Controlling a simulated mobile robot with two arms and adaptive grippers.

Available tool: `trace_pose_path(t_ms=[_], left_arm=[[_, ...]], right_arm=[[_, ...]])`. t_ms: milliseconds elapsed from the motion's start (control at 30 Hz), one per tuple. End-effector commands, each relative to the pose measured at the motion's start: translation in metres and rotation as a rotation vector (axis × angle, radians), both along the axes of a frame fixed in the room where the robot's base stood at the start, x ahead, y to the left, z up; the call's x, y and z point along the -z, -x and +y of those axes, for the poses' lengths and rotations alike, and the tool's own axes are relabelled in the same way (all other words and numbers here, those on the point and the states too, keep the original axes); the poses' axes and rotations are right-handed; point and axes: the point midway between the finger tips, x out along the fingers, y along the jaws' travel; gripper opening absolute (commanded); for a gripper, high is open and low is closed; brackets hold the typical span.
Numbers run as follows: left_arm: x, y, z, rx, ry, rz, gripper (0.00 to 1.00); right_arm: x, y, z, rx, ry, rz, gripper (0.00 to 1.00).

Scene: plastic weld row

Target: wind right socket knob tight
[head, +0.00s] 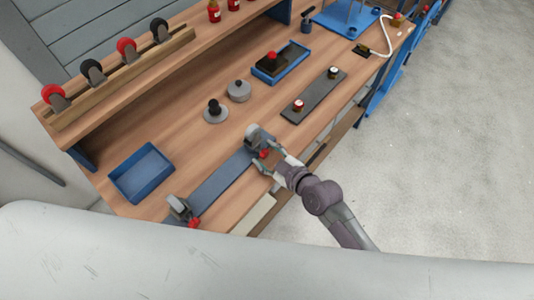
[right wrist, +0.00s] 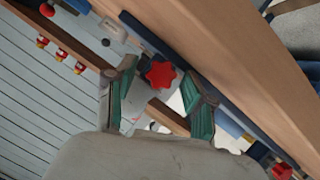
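A blue-grey bar (head: 220,185) lies along the bench's front edge with a grey socket at each end. The right socket (head: 257,135) has a red knob (head: 264,153) on its front. The left socket (head: 178,207) has its own red knob (head: 194,222). My right gripper (head: 270,160) is open at the right socket's knob. In the right wrist view, the star-shaped red knob (right wrist: 160,75) shows between the spread fingers of this gripper (right wrist: 161,85), with gaps on both sides. My left gripper is not in view.
A blue tray (head: 144,173) stands empty at the left. A raised shelf (head: 125,75) holds several red and black rollers. Floor is clear at the right.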

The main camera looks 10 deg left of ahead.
Motion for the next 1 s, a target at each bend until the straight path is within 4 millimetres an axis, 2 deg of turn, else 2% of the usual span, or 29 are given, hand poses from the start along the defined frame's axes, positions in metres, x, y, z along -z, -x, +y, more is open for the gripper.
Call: trace_pose_path(t_ms=[33,300,667,1000], left_arm=[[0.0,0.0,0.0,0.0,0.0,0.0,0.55],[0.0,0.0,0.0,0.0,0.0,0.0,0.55],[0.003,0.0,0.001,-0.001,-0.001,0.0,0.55],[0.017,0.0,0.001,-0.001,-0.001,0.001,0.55]], right_arm=[[0.0,0.0,0.0,0.0,0.0,0.0,0.43],[0.0,0.0,0.0,0.0,0.001,0.001,0.0],[0.001,-0.001,-0.001,0.0,-0.032,0.048,0.0],[0.002,-0.003,-0.002,-0.001,-0.158,0.24,0.0]])
